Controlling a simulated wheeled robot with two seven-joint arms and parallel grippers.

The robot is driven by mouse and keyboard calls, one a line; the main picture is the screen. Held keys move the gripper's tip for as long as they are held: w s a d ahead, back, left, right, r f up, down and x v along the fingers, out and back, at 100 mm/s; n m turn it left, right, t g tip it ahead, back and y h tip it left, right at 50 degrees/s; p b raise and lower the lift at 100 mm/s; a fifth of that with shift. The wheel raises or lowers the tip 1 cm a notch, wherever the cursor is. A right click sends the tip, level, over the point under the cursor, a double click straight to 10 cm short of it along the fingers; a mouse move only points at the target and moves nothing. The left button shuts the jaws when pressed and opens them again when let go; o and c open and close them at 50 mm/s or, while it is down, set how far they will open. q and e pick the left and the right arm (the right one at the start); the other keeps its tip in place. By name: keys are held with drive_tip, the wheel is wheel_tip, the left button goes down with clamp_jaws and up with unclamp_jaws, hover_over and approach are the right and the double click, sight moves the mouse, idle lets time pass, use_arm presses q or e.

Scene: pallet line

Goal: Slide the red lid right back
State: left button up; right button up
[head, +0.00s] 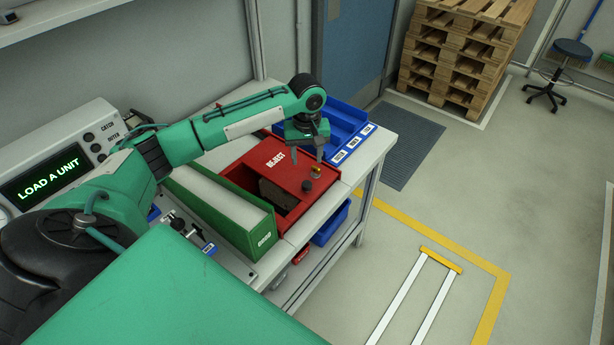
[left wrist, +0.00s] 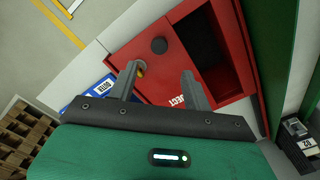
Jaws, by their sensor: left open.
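The red lid (head: 285,172), lettered REJECT, sits on the red box (head: 288,226) on the bench. It covers the right part of the box, and a dark opening shows to its left. A black knob (head: 307,186) stands on the lid near its front edge, with a small yellow piece (head: 316,172) beside it. My left gripper (head: 308,157) is open above the lid's back right part, with nothing between its fingers. In the left wrist view its fingers (left wrist: 160,85) overlap the lid (left wrist: 143,43), and the knob (left wrist: 158,45) lies beyond them, apart. My right gripper is not in view.
A green bin (head: 222,212) stands close left of the red box. Blue bins (head: 344,128) stand behind and right of it. A display unit (head: 52,172) reading LOAD A UNIT is at the left. Stacked pallets (head: 462,50) stand farther off; the floor at right is mostly clear.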

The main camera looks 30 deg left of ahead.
use_arm(q)
hover_over(306, 184)
wheel_tip(306, 184, down, 4)
drive_tip(key=shift+d+f+p, duration=0.1)
drive_tip(key=shift+p, duration=0.3)
wheel_tip(306, 184, down, 6)
drive_tip(key=shift+r+p, duration=0.25)
drive_tip(key=shift+p, duration=0.3)
drive_tip(key=shift+f, duration=0.35)
drive_tip(key=shift+w+f, duration=0.1)
drive_tip(key=shift+f, duration=0.2)
drive_tip(key=c, duration=0.7)
clamp_jaws()
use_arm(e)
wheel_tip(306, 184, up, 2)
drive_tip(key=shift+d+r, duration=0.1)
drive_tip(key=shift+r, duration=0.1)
